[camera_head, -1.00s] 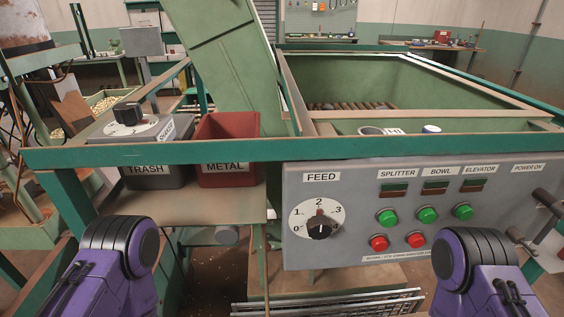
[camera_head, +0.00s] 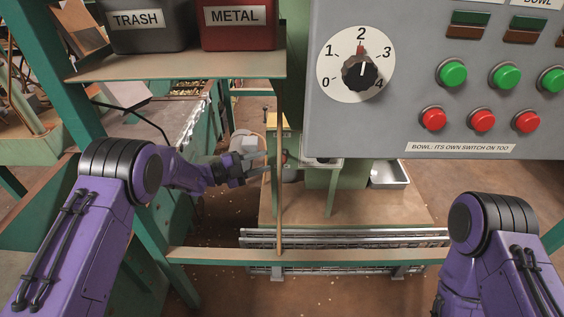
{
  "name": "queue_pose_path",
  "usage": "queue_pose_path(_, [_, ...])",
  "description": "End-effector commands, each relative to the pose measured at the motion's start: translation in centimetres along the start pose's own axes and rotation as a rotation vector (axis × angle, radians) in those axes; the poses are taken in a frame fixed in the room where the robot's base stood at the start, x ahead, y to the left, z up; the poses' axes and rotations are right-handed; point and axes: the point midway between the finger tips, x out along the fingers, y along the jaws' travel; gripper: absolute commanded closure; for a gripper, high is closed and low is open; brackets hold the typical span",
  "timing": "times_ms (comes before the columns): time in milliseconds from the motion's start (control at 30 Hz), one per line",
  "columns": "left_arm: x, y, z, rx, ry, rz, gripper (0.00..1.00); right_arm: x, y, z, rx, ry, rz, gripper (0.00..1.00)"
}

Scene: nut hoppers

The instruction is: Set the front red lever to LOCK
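My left gripper (camera_head: 262,163) reaches in below the shelf, near the thin green upright. Its two grey fingers are apart with nothing visible between them. A small red part (camera_head: 285,156), possibly the tip of the front red lever, shows just right of the fingertips, beyond the upright. I cannot tell whether the fingers touch it. Its shape and setting are too small to tell, and no LOCK label is readable. My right arm shows at the lower right, but its gripper is out of view.
The grey control panel (camera_head: 400,128) with a FEED dial (camera_head: 356,64) and green and red buttons hangs at upper right. TRASH (camera_head: 145,36) and METAL (camera_head: 238,32) bins stand on a shelf (camera_head: 180,66). A green crossbar (camera_head: 330,256) and metal grating (camera_head: 340,240) lie low in front.

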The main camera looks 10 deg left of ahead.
Motion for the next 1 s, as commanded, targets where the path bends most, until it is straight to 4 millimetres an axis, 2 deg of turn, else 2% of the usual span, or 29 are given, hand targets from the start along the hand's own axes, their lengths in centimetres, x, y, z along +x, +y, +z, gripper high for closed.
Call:
queue_pose_path(100, [2.8, 0.2, 0.0, 0.001, 0.002, 0.001, 0.62, 0.4, 0.0, 0.2, 0.0, 0.0, 0.0, 0.62])
queue_pose_path(300, [6.3, 0.2, 0.1, -0.002, 0.0, 0.001, 0.62, 0.8, -0.1, 0.3, 0.0, 0.0, 0.0, 0.62])
queue_pose_path(433, [7.2, 0.1, 0.1, -0.004, -0.002, -0.001, 0.62, 0.9, -0.1, 0.4, 0.0, 0.0, 0.0, 0.62])
queue_pose_path(667, [7.3, 0.1, 0.1, -0.005, -0.003, 0.0, 0.62, 0.9, -0.1, 0.4, 0.0, 0.0, 0.0, 0.62])
queue_pose_path(800, [7.3, 0.1, 0.1, -0.005, -0.003, 0.0, 1.0, 0.9, -0.1, 0.4, 0.0, 0.0, 0.0, 0.62])
queue_pose_path(1000, [7.3, 0.1, 0.1, -0.003, -0.003, -0.001, 1.0, 0.9, -0.1, 0.4, 0.0, 0.0, 0.0, 0.62])
